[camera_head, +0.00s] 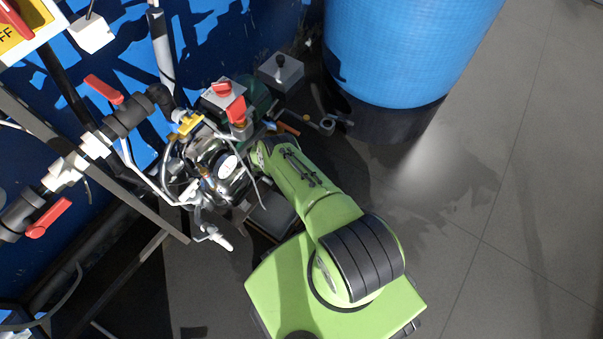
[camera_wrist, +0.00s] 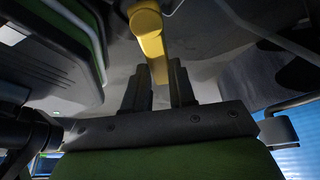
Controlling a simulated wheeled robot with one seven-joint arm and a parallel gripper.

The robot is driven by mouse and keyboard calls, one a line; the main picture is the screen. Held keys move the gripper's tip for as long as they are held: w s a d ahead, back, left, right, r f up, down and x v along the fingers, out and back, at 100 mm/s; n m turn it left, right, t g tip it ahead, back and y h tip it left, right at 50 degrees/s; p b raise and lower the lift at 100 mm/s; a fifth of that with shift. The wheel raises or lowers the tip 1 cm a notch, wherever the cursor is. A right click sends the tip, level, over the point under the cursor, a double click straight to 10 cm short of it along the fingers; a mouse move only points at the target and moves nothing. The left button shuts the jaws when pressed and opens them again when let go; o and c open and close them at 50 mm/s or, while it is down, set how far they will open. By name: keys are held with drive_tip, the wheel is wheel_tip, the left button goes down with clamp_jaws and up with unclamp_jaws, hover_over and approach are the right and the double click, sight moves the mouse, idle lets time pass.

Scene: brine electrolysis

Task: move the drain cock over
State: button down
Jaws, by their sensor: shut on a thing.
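The drain cock shows in the wrist view as a yellow lever (camera_wrist: 149,32) with a rounded, bent upper part. Its straight lower part runs down between the two dark fingers of my gripper (camera_wrist: 158,77). The fingers are shut on this straight part. What the lever is fixed to is not clear in the wrist view. In the head view my green arm reaches in beside the cluster of pipes and a gauge (camera_head: 229,165), and my gripper and the lever it holds cannot be made out there.
Red-handled valves sit on the dark pipe (camera_head: 124,117) at the left. Another yellow handle (camera_head: 188,122) is atop the cluster. A large blue tank (camera_head: 405,45) stands at the back. Grey floor (camera_head: 500,200) is clear at the right. A thin pale tube (camera_wrist: 262,30) crosses the wrist view.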

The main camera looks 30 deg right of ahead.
drive_tip(key=m, duration=0.1)
drive_tip(key=s+m+g, duration=0.1)
drive_tip(key=m, duration=0.1)
drive_tip(key=a+m, duration=0.1)
drive_tip(key=shift+s+m+g+y, duration=0.3)
drive_tip(key=shift+s+g+y, duration=0.05)
drive_tip(key=shift+g+y, duration=0.05)
drive_tip(key=shift+s+a+m+g+y, duration=0.25)
drive_tip(key=shift+a+m+y, duration=0.15)
drive_tip(key=shift+m, duration=0.7)
drive_tip(key=shift+s+a+m+g+y, duration=0.15)
drive_tip(key=shift+s+a+m+y, duration=0.25)
drive_tip(key=shift+m, duration=0.7)
drive_tip(key=shift+w+a, duration=0.1)
drive_tip(key=shift+w, duration=0.05)
drive_tip(key=c, duration=0.9)
unclamp_jaws()
